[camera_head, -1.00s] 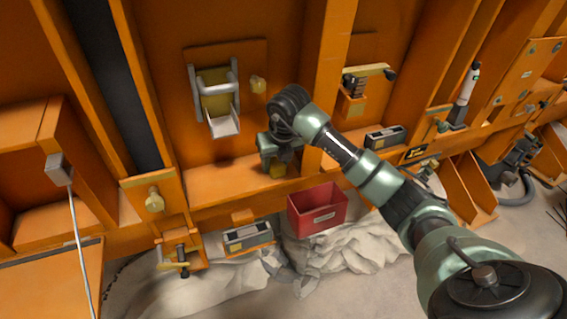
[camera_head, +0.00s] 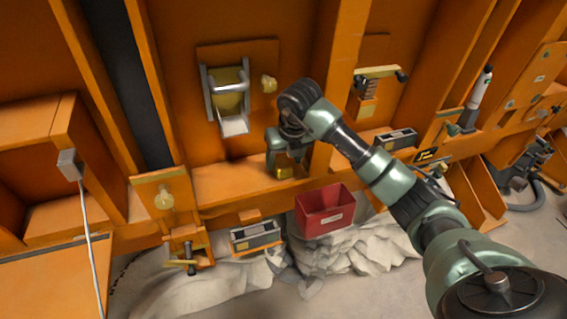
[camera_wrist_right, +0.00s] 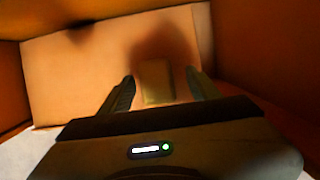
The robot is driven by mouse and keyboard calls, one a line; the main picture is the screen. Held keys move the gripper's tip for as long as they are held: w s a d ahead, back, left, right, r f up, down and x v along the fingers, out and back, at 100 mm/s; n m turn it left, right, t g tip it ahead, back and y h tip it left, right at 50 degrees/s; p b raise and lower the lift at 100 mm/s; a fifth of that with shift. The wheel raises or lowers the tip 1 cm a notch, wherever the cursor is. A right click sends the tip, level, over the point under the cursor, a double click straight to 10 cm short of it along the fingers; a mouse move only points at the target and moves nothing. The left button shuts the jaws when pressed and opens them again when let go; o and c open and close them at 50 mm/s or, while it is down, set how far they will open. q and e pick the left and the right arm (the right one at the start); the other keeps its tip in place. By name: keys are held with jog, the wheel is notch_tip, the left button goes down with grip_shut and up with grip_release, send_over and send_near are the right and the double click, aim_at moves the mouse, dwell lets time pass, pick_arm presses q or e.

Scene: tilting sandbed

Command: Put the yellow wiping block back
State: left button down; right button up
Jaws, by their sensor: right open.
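The yellow wiping block (camera_head: 284,171) sits on an orange ledge, just below my right gripper (camera_head: 284,158) in the head view. In the right wrist view the block (camera_wrist_right: 157,82) shows between the two dark fingers of the right gripper (camera_wrist_right: 158,88). The fingers stand apart, with a gap visible on each side of the block. The gripper is open and holds nothing. My left gripper is not in view.
A red bin (camera_head: 325,211) stands below the ledge, right of the block. An orange upright (camera_head: 340,75) rises close beside my right gripper. Pale sand lies below.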

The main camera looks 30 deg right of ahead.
jog(key=v, duration=1)
jog(key=shift+r, duration=0.2)
jog(key=shift+s, duration=0.1)
